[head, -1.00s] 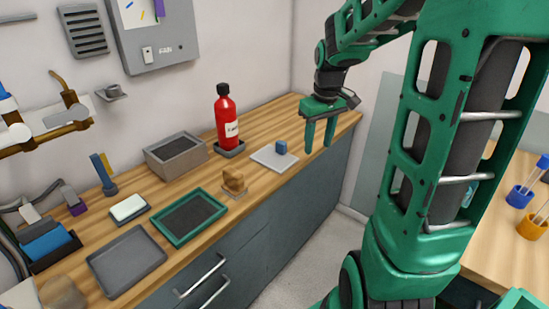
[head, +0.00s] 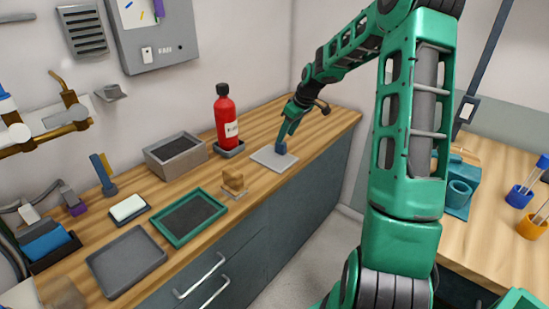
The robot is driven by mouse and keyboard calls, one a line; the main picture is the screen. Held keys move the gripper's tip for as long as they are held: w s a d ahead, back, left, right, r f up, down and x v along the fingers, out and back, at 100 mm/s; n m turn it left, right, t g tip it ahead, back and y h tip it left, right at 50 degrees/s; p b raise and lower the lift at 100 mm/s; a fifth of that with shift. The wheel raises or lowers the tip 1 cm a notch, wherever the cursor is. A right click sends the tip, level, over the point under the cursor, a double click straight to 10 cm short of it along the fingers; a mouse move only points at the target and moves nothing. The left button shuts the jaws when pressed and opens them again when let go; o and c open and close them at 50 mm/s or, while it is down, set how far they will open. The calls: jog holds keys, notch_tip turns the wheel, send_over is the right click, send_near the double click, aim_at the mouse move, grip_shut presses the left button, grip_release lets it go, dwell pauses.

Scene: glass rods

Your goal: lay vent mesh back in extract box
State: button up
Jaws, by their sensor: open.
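A flat pale grey panel with a blue knob (head: 280,148), which looks like the vent mesh (head: 265,157), lies on the wooden counter near its front edge. My gripper (head: 282,139) is open, pointing down at the knob with its fingers at or just above it. Whether the fingers straddle the knob is too small to tell. A grey box with a dark top or inside, probably the extract box (head: 160,163), stands left of the panel at the back of the counter. Whether its dark surface is a mesh or an opening I cannot tell.
A red bottle (head: 226,118) stands in a dark holder between box and panel. A brown block (head: 233,181), a green-rimmed tray (head: 170,236) and a grey tray (head: 125,285) sit along the front. A fan panel (head: 185,50) hangs on the wall.

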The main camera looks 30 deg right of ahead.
aim_at(274, 153)
jog(key=x, duration=0.6)
jog(key=shift+w+a+f, duration=0.15)
jog(key=shift+a+f, duration=0.05)
jog(key=shift+f, duration=0.05)
grip_shut()
